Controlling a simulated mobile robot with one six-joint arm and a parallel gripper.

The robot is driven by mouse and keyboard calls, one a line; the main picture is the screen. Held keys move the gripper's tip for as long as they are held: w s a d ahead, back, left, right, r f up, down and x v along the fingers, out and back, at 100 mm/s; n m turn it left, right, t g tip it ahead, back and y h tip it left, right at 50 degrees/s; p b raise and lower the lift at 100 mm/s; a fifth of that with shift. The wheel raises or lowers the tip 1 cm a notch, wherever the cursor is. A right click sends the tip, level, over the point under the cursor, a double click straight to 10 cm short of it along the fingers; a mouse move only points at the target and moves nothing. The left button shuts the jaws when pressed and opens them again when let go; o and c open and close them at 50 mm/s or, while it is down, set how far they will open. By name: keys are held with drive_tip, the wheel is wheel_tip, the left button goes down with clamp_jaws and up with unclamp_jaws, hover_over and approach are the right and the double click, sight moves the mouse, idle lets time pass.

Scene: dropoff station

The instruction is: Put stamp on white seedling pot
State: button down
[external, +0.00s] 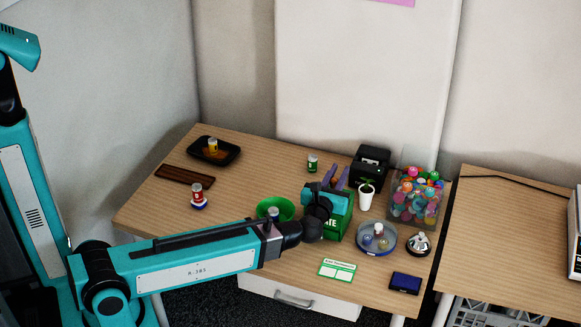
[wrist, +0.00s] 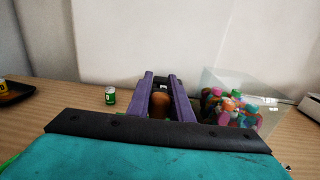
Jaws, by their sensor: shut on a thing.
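My gripper (external: 338,178) has purple fingers and points toward the back of the table, just left of the white seedling pot. In the wrist view the fingers (wrist: 161,88) are shut on a rounded brown thing (wrist: 160,104), which looks like the stamp's handle. The rest of the stamp is hidden in both views. The white seedling pot (external: 366,199) stands upright on the table with a small green plant in it. I cannot make out the pot in the wrist view.
A green box (external: 345,226) is below my gripper. A round clear dish (external: 376,248) and a bell (external: 419,244) are in front. A green can (external: 312,164) stands behind left.

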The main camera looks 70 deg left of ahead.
drive_tip(key=w+a+f+p, duration=0.1)
drive_tip(key=w+a+p, duration=0.2)
drive_tip(key=w, duration=1.1)
drive_tip(key=shift+a+f, duration=0.2)
drive_tip(key=shift+a, duration=0.4)
drive_tip(key=shift+f+p, duration=0.4)
drive_tip(key=shift+f, duration=1.35)
drive_tip(key=shift+f, duration=0.2)
drive_tip(key=c, duration=1.6)
unclamp_jaws()
drive_tip(key=shift+r, duration=0.2)
drive_tip(key=shift+b+v, duration=1.25)
drive_tip(key=shift+v, duration=4.75)
